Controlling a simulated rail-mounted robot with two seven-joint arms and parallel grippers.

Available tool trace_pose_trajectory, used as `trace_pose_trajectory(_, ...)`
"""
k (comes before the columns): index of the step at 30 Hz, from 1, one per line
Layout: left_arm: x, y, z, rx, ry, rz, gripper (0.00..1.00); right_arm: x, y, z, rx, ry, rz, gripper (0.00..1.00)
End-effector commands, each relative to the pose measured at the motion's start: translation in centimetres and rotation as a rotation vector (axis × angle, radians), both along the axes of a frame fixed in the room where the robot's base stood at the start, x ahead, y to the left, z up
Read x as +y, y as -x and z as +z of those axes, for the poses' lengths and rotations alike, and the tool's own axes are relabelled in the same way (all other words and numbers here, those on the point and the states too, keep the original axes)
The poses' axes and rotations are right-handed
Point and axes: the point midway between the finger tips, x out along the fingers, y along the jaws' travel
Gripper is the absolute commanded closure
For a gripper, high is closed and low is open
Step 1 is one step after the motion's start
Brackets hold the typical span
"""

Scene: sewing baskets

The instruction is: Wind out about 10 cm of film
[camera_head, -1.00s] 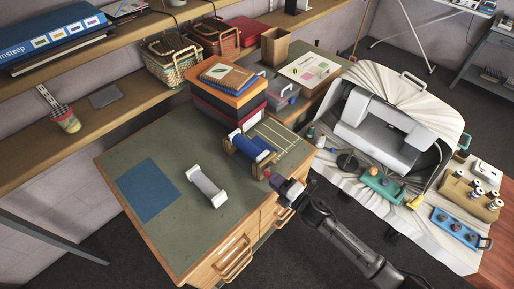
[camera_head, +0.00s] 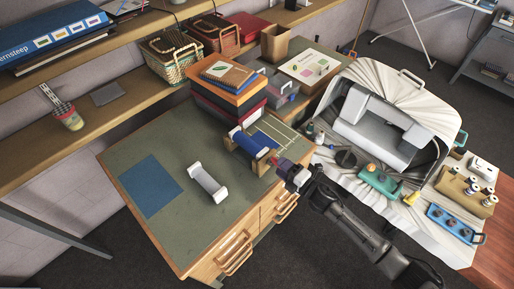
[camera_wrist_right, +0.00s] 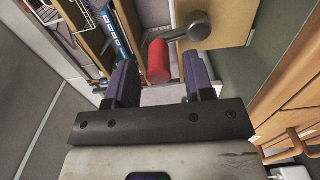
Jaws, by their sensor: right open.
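A blue film roll (camera_head: 250,146) lies in a wooden stand (camera_head: 262,165) on the green-topped cabinet. In the right wrist view its grey crank (camera_wrist_right: 196,27) and red handle (camera_wrist_right: 158,62) show in front of a wooden plate (camera_wrist_right: 228,22). My right gripper (camera_head: 281,163) is at the stand's near right end. In the wrist view its two purple fingers (camera_wrist_right: 160,76) are apart, with the red handle between their tips and no clear contact. A strip of blue shows behind the roll on the lined mat (camera_head: 282,134). My left gripper is in neither view.
A white spool-like roller (camera_head: 207,183) and a flat blue sheet (camera_head: 151,188) lie on the cabinet top (camera_head: 130,155). Stacked boxes (camera_head: 228,95) stand behind the stand. A sewing machine (camera_head: 380,125) on white cloth is to the right.

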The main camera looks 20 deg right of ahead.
Motion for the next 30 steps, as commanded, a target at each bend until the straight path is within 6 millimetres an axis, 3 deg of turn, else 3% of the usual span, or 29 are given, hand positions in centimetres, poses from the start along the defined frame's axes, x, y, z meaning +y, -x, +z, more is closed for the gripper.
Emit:
trace_pose_trajectory(18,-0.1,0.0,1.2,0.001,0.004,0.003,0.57,-2.7,5.1,0.0,0.001,0.0,0.0,0.52)
trace_pose_trajectory(30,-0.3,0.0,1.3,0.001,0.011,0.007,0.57,-3.2,6.0,0.0,0.0,0.001,-0.001,0.52)
